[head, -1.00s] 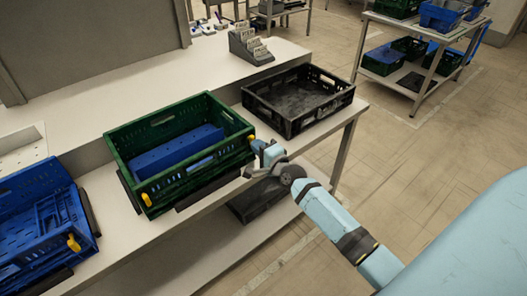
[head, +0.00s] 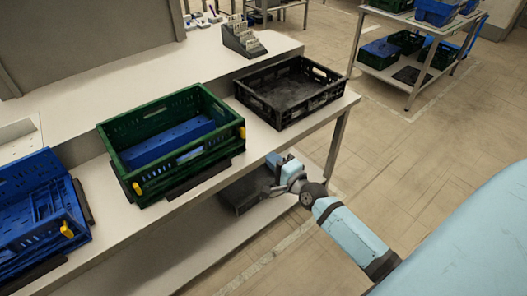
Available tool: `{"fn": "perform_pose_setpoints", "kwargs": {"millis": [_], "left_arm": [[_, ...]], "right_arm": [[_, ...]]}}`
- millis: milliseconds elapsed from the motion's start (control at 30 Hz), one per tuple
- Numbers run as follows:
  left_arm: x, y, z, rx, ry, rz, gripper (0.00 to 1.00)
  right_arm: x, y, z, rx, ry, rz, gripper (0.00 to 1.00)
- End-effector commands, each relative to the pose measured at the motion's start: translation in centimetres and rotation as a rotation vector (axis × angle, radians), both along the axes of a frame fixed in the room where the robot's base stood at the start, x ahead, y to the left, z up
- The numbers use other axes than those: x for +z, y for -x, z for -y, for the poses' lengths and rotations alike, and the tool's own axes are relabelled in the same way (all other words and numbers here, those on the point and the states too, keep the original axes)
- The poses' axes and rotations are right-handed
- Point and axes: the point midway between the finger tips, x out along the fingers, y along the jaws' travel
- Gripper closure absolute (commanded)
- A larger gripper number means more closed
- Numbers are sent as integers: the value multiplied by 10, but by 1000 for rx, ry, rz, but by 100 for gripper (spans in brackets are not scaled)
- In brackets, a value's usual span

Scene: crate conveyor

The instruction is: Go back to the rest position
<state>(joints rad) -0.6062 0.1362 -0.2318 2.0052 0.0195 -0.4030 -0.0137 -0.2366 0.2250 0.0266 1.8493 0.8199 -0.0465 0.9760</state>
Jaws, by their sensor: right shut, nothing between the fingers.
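My right gripper (head: 273,172) is in the head view, right of centre, in front of the table's front edge and apart from the crates. It is shut and empty. A green crate (head: 190,170) with yellow clips sits on the table (head: 120,232), with a blue insert or crate (head: 172,146) inside it. My left gripper is not in view.
A black crate (head: 290,118) stands on the table's right end, and a blue crate (head: 30,238) at the left. A card holder (head: 243,40) is behind. A rack with crates (head: 408,70) stands at the back right. The floor on the right is clear.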

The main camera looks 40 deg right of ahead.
Motion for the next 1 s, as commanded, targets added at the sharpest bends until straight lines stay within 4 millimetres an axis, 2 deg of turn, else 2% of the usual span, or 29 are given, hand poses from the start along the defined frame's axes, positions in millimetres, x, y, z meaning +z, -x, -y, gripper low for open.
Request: {"fn": "perform_pose_setpoints", "kwargs": {"millis": [133,667,767,867,1000], "left_arm": [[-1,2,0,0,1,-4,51],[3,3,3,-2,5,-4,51],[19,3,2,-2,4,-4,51],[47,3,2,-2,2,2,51],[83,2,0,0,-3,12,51]], "right_arm": [[0,10,1,0,-1,-1,100],[0,14,-3,7,25,-8,100],[-3,32,-24,52,184,-57,100],[-10,69,-63,155,504,-132,100],[-21,135,-116,357,1013,-201,100]]}}
